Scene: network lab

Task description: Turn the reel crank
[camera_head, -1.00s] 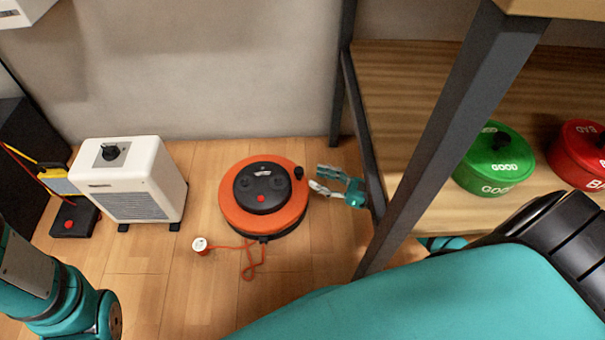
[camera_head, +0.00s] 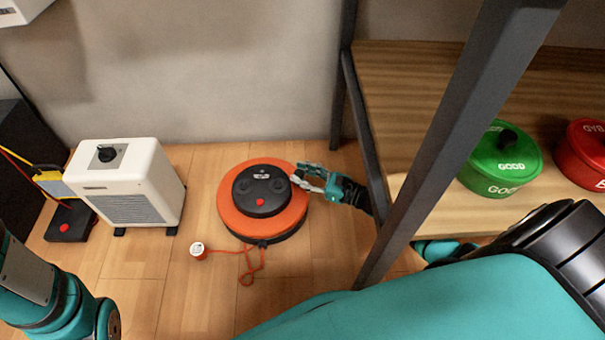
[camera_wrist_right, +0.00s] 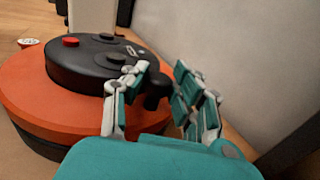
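The orange cable reel (camera_head: 232,215) lies flat on the wooden floor, with a black centre disc (camera_head: 262,190) and a red button. In the right wrist view the reel (camera_wrist_right: 40,100) fills the left side. Its black crank knob (camera_wrist_right: 155,88) stands between the two fingers of my right gripper (camera_wrist_right: 162,85). The fingers are apart, with space beside the knob. In the head view my right gripper (camera_head: 302,178) is over the reel's right rim and hides the knob. My left arm shows at the lower left; its gripper is out of view.
A white heater (camera_head: 125,185) stands left of the reel. A red cable with a plug (camera_head: 198,251) lies in front. A shelf post (camera_head: 455,130) and shelf (camera_head: 400,75) close off the right, with a green pot (camera_head: 500,165) and red pot (camera_head: 580,155).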

